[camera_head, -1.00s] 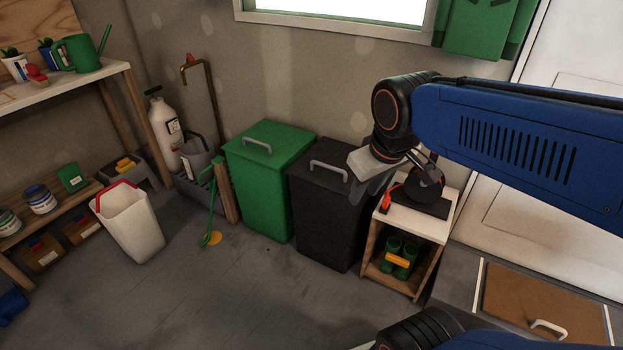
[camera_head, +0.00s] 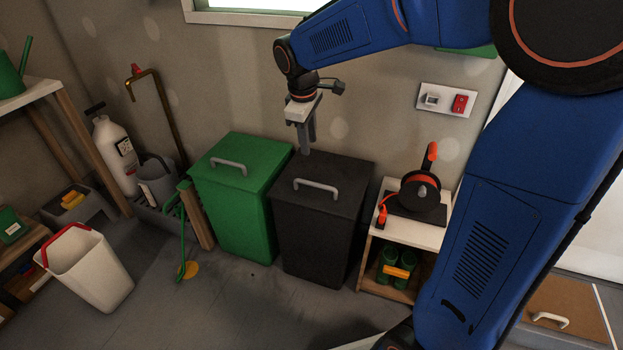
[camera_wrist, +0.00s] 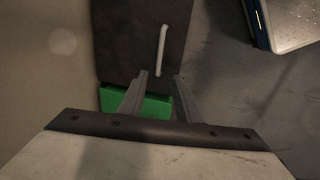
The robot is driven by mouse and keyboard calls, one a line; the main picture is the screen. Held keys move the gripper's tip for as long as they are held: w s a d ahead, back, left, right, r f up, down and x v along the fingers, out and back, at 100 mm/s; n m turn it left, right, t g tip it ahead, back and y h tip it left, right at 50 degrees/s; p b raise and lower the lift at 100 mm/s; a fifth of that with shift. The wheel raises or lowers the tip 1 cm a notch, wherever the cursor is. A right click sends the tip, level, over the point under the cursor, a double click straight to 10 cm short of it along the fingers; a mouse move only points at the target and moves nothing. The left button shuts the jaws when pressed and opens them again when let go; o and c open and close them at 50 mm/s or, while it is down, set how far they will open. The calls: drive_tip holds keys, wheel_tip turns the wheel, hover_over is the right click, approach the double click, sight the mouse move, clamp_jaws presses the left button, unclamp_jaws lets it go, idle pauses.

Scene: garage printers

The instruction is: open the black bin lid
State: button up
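The black bin (camera_head: 310,240) stands on the floor between the green bin and a small shelf. Its black lid (camera_head: 345,172) lies shut, with a grey bar handle (camera_head: 317,188) near the front of its top. My gripper (camera_head: 307,150) points down above the rear left part of the lid, behind the handle and clear of it. In the wrist view my gripper (camera_wrist: 160,75) has its two fingers apart with nothing between them. The lid (camera_wrist: 130,40) and its pale handle (camera_wrist: 161,43) show beyond the fingertips there.
The green bin (camera_head: 234,205) with a similar handle stands close on the left. The small shelf (camera_head: 405,230) on the right holds a cable reel (camera_head: 418,195) and green boots (camera_head: 395,265). The wall is close behind the bins. The floor in front is clear.

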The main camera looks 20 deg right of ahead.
sight(312, 183)
drive_tip(key=w+f, duration=0.1)
drive_tip(key=f, duration=0.4)
drive_tip(key=w+d+f, duration=0.1)
drive_tip(key=f, duration=0.5)
drive_tip(key=w+f, duration=0.1)
drive_tip(key=f, duration=0.5)
drive_tip(key=shift+d+f, duration=0.1)
drive_tip(key=shift+d, duration=0.25)
clamp_jaws()
